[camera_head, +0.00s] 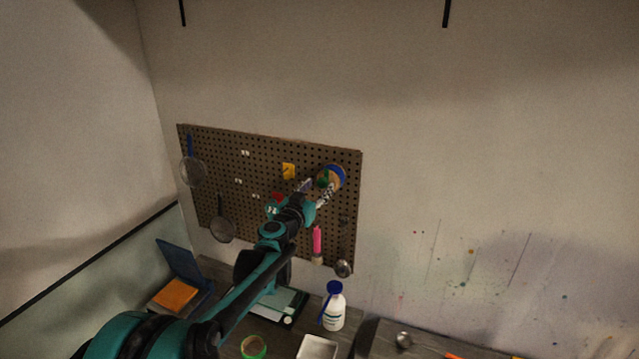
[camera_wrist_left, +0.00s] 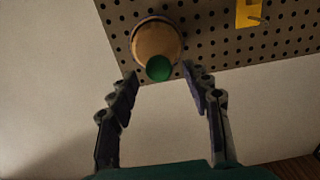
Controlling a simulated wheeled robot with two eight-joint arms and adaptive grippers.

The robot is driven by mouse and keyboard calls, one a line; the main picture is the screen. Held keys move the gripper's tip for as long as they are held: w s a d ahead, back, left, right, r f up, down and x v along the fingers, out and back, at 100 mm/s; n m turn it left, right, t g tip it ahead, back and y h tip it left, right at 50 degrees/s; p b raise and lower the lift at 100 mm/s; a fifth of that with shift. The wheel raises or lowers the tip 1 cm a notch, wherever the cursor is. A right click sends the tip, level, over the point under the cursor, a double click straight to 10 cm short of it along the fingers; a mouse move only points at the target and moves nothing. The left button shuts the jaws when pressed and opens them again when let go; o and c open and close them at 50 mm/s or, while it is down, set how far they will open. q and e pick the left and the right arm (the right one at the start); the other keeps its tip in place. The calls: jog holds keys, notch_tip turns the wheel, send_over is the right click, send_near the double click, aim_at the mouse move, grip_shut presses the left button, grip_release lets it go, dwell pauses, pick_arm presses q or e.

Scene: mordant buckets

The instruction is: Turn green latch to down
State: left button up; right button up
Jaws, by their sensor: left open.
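The green latch (camera_head: 323,180) shows as a small green piece on a round wooden disc (camera_head: 337,176) with a blue rim, at the upper right of the pegboard. In the left wrist view the green knob (camera_wrist_left: 159,68) sits at the edge of the tan disc (camera_wrist_left: 155,38). My left gripper (camera_head: 317,189) reaches up to the disc from the lower left. In the wrist view its open fingers (camera_wrist_left: 160,72) stand on either side of the green knob, with gaps visible; I cannot tell the remaining depth. My right gripper is not in view.
The pegboard (camera_head: 225,150) holds a yellow piece (camera_head: 288,171), strainers (camera_head: 193,172), a pink-handled brush (camera_head: 317,241) and a ladle (camera_head: 343,268). Below are a white bottle (camera_head: 334,311) with a blue cap, a green ring (camera_head: 254,347), and a pale tray (camera_head: 317,348).

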pick_arm(q)
jog(key=shift+w+d+r, duration=0.1)
jog(key=shift+w+d, duration=0.2)
jog(key=shift+w, duration=0.3)
grip_shut()
